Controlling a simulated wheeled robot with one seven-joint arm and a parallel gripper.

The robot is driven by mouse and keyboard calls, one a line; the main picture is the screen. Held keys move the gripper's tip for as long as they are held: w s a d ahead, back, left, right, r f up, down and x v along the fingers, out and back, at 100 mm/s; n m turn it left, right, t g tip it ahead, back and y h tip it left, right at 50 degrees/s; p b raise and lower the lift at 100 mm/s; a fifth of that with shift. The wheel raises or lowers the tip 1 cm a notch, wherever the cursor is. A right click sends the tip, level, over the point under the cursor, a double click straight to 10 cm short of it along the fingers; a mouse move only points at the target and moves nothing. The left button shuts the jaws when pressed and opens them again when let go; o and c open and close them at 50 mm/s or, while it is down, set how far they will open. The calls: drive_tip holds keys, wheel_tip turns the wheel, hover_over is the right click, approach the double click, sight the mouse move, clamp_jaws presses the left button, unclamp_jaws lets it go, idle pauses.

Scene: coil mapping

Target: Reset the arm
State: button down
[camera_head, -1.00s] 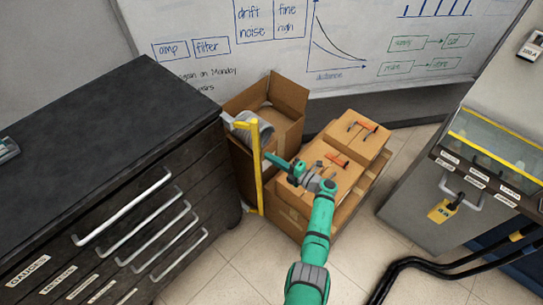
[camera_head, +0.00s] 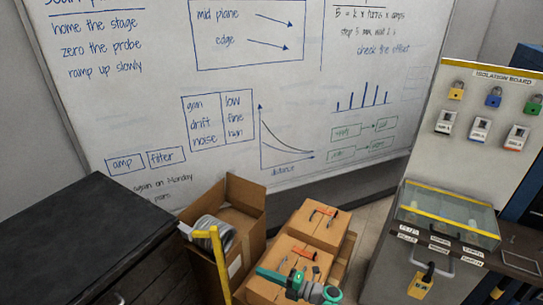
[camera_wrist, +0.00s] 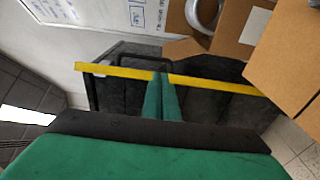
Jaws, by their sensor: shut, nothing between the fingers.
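My green arm shows at the bottom of the head view. My gripper (camera_head: 262,270) points left over the cardboard boxes, to the right of a yellow post (camera_head: 221,268). In the wrist view my gripper (camera_wrist: 161,76) has its two green fingers together with nothing between them. The fingertips overlap a yellow bar (camera_wrist: 115,71) in that view; I cannot tell whether they touch it. Most of the arm is below the head view's lower edge.
An open cardboard box (camera_head: 250,222) holds a grey coil (camera_head: 208,230). Closed boxes (camera_head: 318,232) with tools on top stand beside it. A dark cabinet (camera_head: 75,240) is at left, a padlocked isolation board (camera_head: 490,110) at right. A whiteboard (camera_head: 215,70) is behind.

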drive_tip(key=s+a+r+m+t+h, duration=0.1)
drive_tip(key=s+a+m+t+h, duration=0.1)
drive_tip(key=s+a+m+t, duration=0.35)
drive_tip(key=s+a+m+t+h, duration=0.2)
drive_tip(key=s+m+t, duration=0.45)
drive_tip(key=s, duration=0.35)
drive_tip(key=s+d+r+m+g+h, duration=0.1)
drive_tip(key=s+d+r+m+h, duration=0.3)
drive_tip(key=s, duration=0.7)
drive_tip(key=s+d+r+m+g+h, duration=0.1)
drive_tip(key=s+d+r+m+h, duration=0.3)
drive_tip(key=s+m, duration=0.5)
drive_tip(key=s+d+r+m+g+h, duration=0.1)
drive_tip(key=s+d+r+m+h, duration=0.3)
drive_tip(key=s, duration=0.9)
drive_tip(key=shift+s+r+m+g+h, duration=0.25)
drive_tip(key=shift+r+m+g, duration=0.2)
drive_tip(key=shift+m, duration=0.75)
